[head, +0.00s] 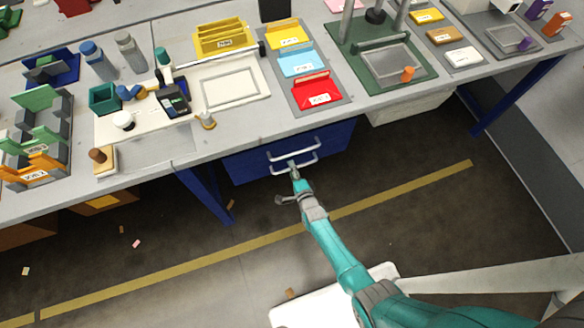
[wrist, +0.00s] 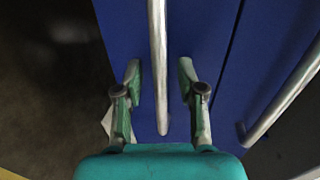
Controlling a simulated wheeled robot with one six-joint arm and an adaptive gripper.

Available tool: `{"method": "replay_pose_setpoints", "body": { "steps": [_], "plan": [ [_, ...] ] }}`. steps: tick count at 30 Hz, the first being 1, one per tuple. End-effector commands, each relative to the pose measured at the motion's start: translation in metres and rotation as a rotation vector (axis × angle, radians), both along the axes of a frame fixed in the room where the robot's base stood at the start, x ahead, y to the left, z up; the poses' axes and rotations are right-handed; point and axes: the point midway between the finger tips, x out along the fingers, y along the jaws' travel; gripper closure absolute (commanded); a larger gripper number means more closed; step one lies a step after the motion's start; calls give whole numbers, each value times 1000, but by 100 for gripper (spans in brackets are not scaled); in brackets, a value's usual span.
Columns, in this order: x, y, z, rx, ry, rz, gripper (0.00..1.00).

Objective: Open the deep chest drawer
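The blue drawer chest (head: 338,140) is under the workbench. Its front carries two silver bar handles, an upper handle (head: 294,143) and a lower handle (head: 309,161). My gripper (head: 293,168) is at the lower handle. In the wrist view my gripper (wrist: 160,68) is open, with one finger on each side of a silver handle (wrist: 157,45) and visible gaps to it. The blue drawer front (wrist: 205,25) lies behind the fingers. A dark seam and the other handle (wrist: 285,92) are to the right. Both drawers look closed.
The workbench (head: 225,140) above holds trays, bottles and coloured folders. A blue table leg (head: 205,190) stands left of the chest and a pale bin (head: 410,105) hangs to its right. Floor (head: 400,170) in front is mostly clear, with a yellow line (head: 255,243) and small scraps.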

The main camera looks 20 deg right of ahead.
Motion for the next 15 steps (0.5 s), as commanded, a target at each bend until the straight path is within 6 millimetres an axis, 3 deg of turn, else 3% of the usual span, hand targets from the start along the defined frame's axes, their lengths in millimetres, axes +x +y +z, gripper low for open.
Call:
{"method": "replay_pose_setpoints", "body": {
  "steps": [13,15],
  "plan": [
    [7,0,-1,-1,0,0,61],
    [7,0,-1,-1,0,0,78]
  ]
}}
